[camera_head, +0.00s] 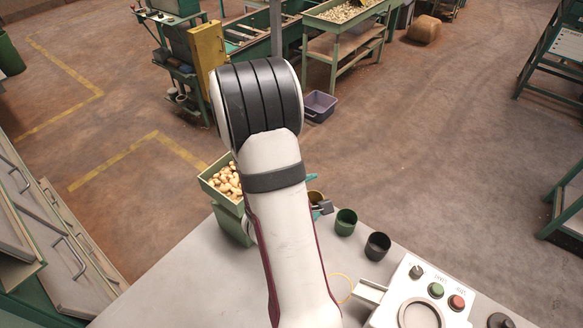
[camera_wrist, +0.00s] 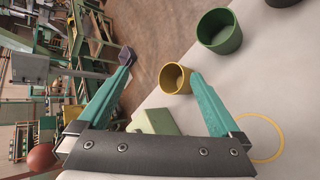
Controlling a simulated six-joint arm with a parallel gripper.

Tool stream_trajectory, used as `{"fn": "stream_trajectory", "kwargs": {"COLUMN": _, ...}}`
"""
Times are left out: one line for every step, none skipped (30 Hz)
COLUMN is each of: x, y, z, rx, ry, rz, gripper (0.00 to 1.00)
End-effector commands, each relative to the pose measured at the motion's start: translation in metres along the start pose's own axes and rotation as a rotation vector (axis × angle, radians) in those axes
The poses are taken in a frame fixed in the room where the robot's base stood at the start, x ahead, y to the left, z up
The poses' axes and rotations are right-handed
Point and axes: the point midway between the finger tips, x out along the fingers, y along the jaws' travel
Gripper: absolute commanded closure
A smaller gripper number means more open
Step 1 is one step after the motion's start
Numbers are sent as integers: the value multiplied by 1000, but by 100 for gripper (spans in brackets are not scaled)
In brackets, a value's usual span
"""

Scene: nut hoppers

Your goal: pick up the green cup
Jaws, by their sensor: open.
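The green cup (camera_head: 346,222) stands upright on the grey table, between a yellow cup and a black cup (camera_head: 377,247). In the wrist view the green cup (camera_wrist: 219,36) is at the upper right, beyond the tip of the right-hand finger. My gripper (camera_wrist: 162,73) is open, with its two teal fingers spread wide and nothing held. The yellow cup (camera_wrist: 175,79) appears between the fingers, close to the right-hand one. In the head view my arm hides most of the gripper and part of the yellow cup.
A control box (camera_head: 410,299) with green and red buttons stands at the table's front right. A yellow ring (camera_wrist: 278,150) lies on the table. A purple bin (camera_head: 320,106) is on the floor beyond.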

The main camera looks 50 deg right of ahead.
Motion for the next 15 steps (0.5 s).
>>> {"fn": "stream_trajectory", "kwargs": {"x": 0, "y": -33, "z": 0, "rx": -68, "ry": -61, "rz": -55, "gripper": 0}}
{"fn": "stream_trajectory", "kwargs": {"x": 1, "y": -48, "z": 6, "rx": -127, "ry": -107, "rz": -76, "gripper": 0}}
{"fn": "stream_trajectory", "kwargs": {"x": 4, "y": -62, "z": 16, "rx": -238, "ry": -164, "rz": -87, "gripper": 0}}
{"fn": "stream_trajectory", "kwargs": {"x": 7, "y": -68, "z": 24, "rx": -342, "ry": -200, "rz": -85, "gripper": 0}}
{"fn": "stream_trajectory", "kwargs": {"x": 11, "y": -71, "z": 31, "rx": -451, "ry": -229, "rz": -80, "gripper": 0}}
{"fn": "stream_trajectory", "kwargs": {"x": 15, "y": -73, "z": 37, "rx": -585, "ry": -258, "rz": -71, "gripper": 0}}
{"fn": "stream_trajectory", "kwargs": {"x": 18, "y": -74, "z": 41, "rx": -671, "ry": -274, "rz": -65, "gripper": 0}}
{"fn": "stream_trajectory", "kwargs": {"x": 21, "y": -75, "z": 44, "rx": -749, "ry": -286, "rz": -59, "gripper": 0}}
{"fn": "stream_trajectory", "kwargs": {"x": 23, "y": -75, "z": 46, "rx": -832, "ry": -299, "rz": -53, "gripper": 0}}
{"fn": "stream_trajectory", "kwargs": {"x": 24, "y": -76, "z": 47, "rx": -879, "ry": -306, "rz": -51, "gripper": 0}}
{"fn": "stream_trajectory", "kwargs": {"x": 26, "y": -76, "z": 48, "rx": -913, "ry": -311, "rz": -48, "gripper": 0}}
{"fn": "stream_trajectory", "kwargs": {"x": 30, "y": -76, "z": 49, "rx": -940, "ry": -314, "rz": -46, "gripper": 0}}
{"fn": "stream_trajectory", "kwargs": {"x": 34, "y": -75, "z": 50, "rx": -948, "ry": -316, "rz": -46, "gripper": 0}}
{"fn": "stream_trajectory", "kwargs": {"x": 38, "y": -74, "z": 52, "rx": -950, "ry": -316, "rz": -45, "gripper": 0}}
{"fn": "stream_trajectory", "kwargs": {"x": 44, "y": -74, "z": 54, "rx": -948, "ry": -317, "rz": -45, "gripper": 0}}
